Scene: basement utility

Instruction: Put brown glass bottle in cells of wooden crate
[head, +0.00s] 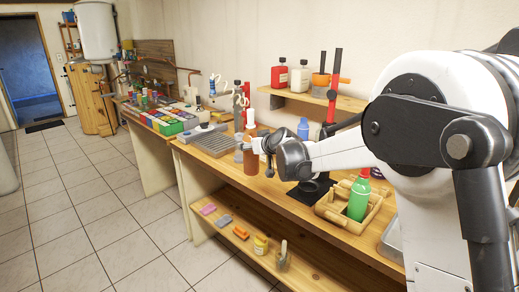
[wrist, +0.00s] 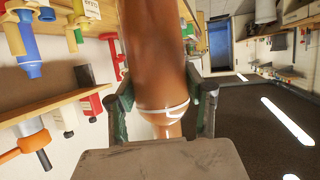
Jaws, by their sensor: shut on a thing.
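The brown glass bottle (head: 251,163) is held upright by my gripper (head: 257,146), over the front edge of the workbench. In the wrist view the brown bottle (wrist: 155,55) fills the middle, and the fingers of my gripper (wrist: 164,105) are closed on its two sides. The wooden crate (head: 332,214) stands on the bench to the right of and nearer than the bottle. A green bottle with a red cap (head: 359,199) stands in the crate's right part. The crate's cells are too small to make out fully.
A grey ribbed tray (head: 215,145) lies on the bench left of the bottle. A dark stand (head: 309,190) is between bottle and crate. A wall shelf (head: 310,98) with red and white bottles is behind. A lower shelf (head: 290,262) holds small coloured items.

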